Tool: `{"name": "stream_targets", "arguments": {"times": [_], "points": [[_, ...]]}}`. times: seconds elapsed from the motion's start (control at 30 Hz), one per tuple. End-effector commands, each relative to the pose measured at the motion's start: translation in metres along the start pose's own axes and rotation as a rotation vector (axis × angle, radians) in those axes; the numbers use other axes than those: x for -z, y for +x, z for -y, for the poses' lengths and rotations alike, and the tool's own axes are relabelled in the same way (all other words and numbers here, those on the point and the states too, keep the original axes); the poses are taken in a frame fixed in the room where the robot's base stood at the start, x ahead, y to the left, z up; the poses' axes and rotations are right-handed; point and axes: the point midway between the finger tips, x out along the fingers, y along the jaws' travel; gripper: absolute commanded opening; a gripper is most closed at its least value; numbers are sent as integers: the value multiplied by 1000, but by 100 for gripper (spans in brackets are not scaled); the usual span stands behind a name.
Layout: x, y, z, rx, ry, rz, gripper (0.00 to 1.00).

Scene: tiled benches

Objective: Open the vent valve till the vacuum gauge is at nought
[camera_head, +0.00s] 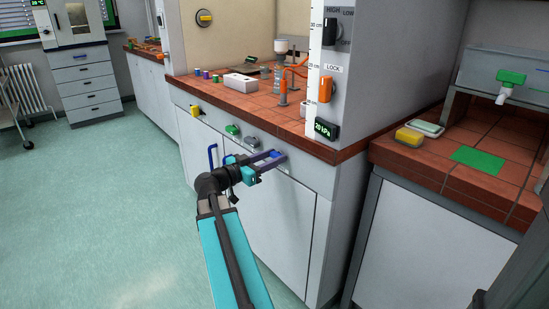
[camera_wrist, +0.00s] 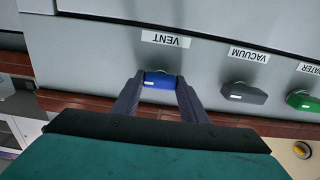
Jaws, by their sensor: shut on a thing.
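The vent valve is a small blue knob (camera_wrist: 162,80) under the upside-down VENT label (camera_wrist: 166,39) in the wrist view. My gripper (camera_wrist: 160,86) is shut on it, one finger on each side. In the head view my gripper (camera_head: 276,157) reaches the bench front at the blue knob, which the fingers partly hide. The vacuum gauge (camera_head: 326,129) is a dark display on the grey panel with green figures that read 20 kPa.
The grey VACUUM knob (camera_wrist: 243,92) and green WATER knob (camera_wrist: 303,100) sit beside the vent knob. A yellow knob (camera_head: 195,111) is farther left. Above are a tiled benchtop (camera_head: 243,98) and an orange LOCK switch (camera_head: 326,90). The floor at left is clear.

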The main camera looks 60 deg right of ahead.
Motion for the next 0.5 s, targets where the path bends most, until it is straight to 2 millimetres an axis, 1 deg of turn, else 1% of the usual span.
{"name": "stream_targets", "arguments": {"times": [0.03, 0.27, 0.5], "points": [[-2, -3, -3, -5, -7, 3, 17], [-2, -4, -3, -6, -83, 4, 16], [-1, -4, -4, -6, -243, 4, 17]]}}
